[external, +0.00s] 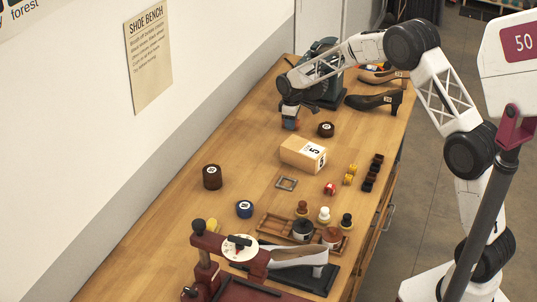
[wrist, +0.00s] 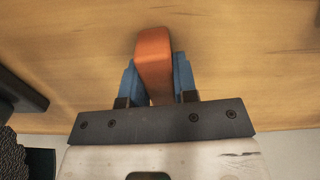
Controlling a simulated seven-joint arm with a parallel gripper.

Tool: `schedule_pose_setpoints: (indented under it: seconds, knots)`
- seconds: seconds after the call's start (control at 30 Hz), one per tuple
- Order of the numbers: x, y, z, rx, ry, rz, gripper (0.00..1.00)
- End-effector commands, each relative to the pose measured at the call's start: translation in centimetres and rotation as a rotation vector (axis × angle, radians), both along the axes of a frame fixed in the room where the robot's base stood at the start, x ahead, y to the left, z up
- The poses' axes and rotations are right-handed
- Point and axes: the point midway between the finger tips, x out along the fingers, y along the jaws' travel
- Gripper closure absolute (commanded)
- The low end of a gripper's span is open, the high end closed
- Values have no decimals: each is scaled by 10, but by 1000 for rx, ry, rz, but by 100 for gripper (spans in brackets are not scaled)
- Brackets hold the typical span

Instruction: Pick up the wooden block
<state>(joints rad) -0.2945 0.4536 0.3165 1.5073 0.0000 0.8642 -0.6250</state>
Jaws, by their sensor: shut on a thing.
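My gripper (external: 290,122) is low over the far part of the bench. In the wrist view its blue fingers (wrist: 157,80) are shut on an orange-brown block (wrist: 153,52) with a rounded end. The block's lower part is hidden between the fingers, and I cannot tell whether it touches the bench. A larger, light wood-coloured block (external: 290,153) with a white face marked 5 lies on the bench, nearer the camera and apart from my gripper.
A dark round tin (external: 326,130) stands just right of my gripper. A dark green machine (external: 324,75) and dark shoe (external: 375,101) are close behind. Spools, a wooden tray (external: 272,224) and a red press (external: 210,245) fill the near bench (external: 150,222). The bench's left side is clear.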

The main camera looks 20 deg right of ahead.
Motion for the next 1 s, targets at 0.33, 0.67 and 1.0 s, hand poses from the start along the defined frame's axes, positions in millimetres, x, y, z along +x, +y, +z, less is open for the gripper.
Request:
schedule_pose_setpoints:
  seconds: [0.33,0.67,1.0]
  knots:
    - [0,0,7,0,-1,0,96]
    - [-6,-2,36,0,0,0,96]
    - [-51,-15,41,1,-1,0,96]
